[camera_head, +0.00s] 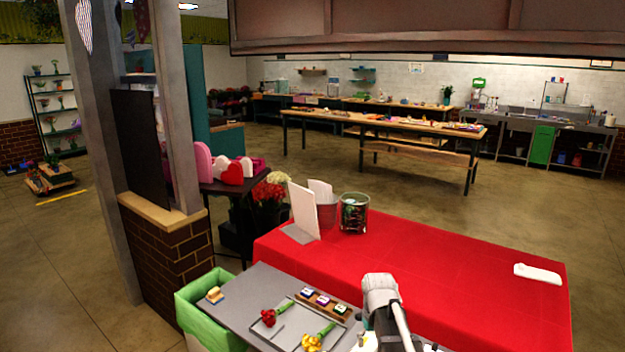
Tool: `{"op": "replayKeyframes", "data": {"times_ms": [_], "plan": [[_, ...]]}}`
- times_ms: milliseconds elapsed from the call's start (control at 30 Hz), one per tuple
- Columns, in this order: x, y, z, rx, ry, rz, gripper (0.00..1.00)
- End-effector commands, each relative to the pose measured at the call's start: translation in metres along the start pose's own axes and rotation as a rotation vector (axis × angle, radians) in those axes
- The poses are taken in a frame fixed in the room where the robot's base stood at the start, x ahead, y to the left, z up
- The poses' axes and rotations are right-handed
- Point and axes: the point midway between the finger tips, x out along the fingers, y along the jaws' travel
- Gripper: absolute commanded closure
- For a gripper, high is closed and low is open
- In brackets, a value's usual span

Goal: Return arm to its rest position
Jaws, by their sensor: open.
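My white and grey arm (381,290) rises from the bottom edge, right of centre, over the right end of the grey work table. It is bent, with a rounded white joint at the top and a thin link running down to the right. My gripper cannot be made out; the lower part of the arm is cut off by the picture's bottom edge. Nothing held by the arm can be seen.
A grey table (262,284) bears a tray (262,334) with a red flower (268,317) and a yellow flower (311,343). A red-covered table (440,262) stands behind, with a metal bucket (354,213). A green-lined bin (200,312) is at left.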

Motion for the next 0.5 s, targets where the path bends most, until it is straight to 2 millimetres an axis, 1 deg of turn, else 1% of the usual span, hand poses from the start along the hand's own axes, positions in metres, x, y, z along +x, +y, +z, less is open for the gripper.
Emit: {"op": "replayKeyframes", "data": {"times_ms": [33, 100, 200, 300, 333, 400, 500], "plan": [[0.0, -0.005, 0.032, 0.027, 0.0, 0.0, 0.21], [0.0, -0.009, 0.058, 0.066, 0.0, 0.0, 0.21], [0.0, -0.013, 0.087, 0.113, 0.0, 0.0, 0.21], [0.0, -0.015, 0.107, 0.147, 0.0, 0.001, 0.21], [0.0, -0.015, 0.112, 0.154, 0.0, 0.001, 0.21], [0.0, -0.016, 0.118, 0.166, 0.0, 0.001, 0.21], [0.0, -0.017, 0.12, 0.175, 0.0, 0.001, 0.21]]}}
